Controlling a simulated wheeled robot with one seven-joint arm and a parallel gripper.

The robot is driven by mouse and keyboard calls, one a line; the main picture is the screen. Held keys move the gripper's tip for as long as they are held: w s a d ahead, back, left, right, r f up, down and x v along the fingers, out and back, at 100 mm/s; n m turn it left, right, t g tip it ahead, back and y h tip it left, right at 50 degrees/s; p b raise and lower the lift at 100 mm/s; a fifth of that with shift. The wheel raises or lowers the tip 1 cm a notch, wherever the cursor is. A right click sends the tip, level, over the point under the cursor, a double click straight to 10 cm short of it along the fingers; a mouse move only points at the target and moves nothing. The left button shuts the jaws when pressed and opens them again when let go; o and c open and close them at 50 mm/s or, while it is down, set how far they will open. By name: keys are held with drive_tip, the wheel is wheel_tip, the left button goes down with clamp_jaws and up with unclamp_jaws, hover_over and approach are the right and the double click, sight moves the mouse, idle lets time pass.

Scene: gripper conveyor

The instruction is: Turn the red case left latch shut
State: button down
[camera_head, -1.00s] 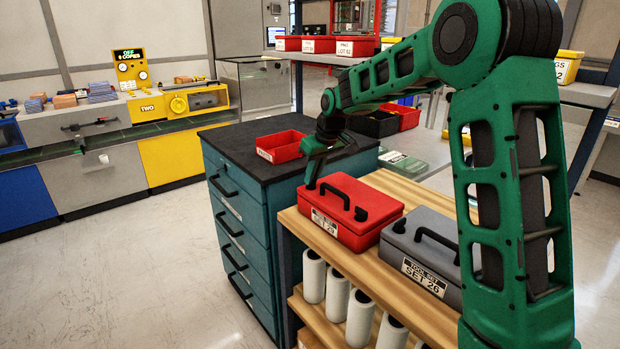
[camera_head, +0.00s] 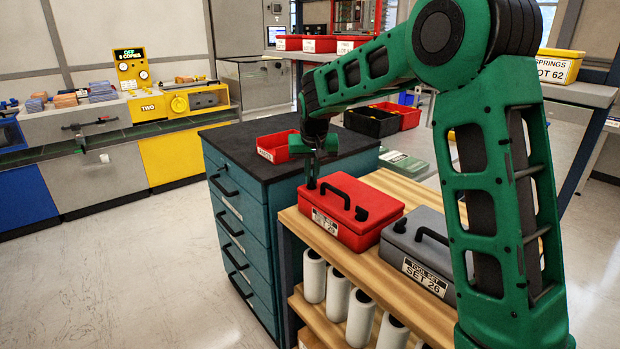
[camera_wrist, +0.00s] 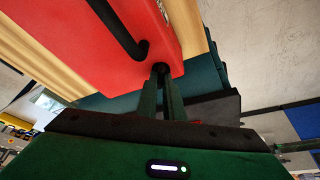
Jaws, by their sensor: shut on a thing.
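The red case (camera_head: 338,220) lies closed on the wooden shelf top, with a black handle (camera_head: 350,189) on its lid and a label on its front. Its dark right latch (camera_head: 361,214) is at the right front corner. My gripper (camera_head: 312,179) points down at the case's left end. In the wrist view, my gripper (camera_wrist: 161,84) is shut on the dark left latch (camera_wrist: 161,68) at the edge of the red case (camera_wrist: 80,45). The fingers hide most of this latch, so its exact angle cannot be told.
A grey case (camera_head: 420,258) with a handle stands close to the right on the same wooden shelf (camera_head: 397,300). A teal drawer cabinet (camera_head: 240,235) with a red bin (camera_head: 275,147) on its dark top stands to the left. White cylinders (camera_head: 338,296) stand below.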

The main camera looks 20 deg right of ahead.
drive_tip(key=m+h, duration=0.1)
drive_tip(key=m, duration=0.2)
drive_tip(key=m+g+h, duration=0.1)
drive_tip(key=m, duration=0.1)
drive_tip(key=shift+w+a+m, duration=0.15)
drive_tip(key=shift+m, duration=0.25)
drive_tip(key=m, duration=0.2)
drive_tip(key=m+g+h, duration=0.1)
drive_tip(key=m, duration=0.2)
drive_tip(key=shift+w+g, duration=0.1)
drive_tip(key=shift+g, duration=0.2)
drive_tip(key=shift+m, duration=0.3)
drive_tip(key=c, duration=1.9)
unclamp_jaws()
drive_tip(key=shift+o, duration=0.2)
drive_tip(key=shift+a+r, duration=0.3)
drive_tip(key=shift+r, duration=0.15)
drive_tip(key=v, duration=0.9)
drive_tip(key=shift+a+r, duration=0.15)
drive_tip(key=shift+r, duration=0.2)
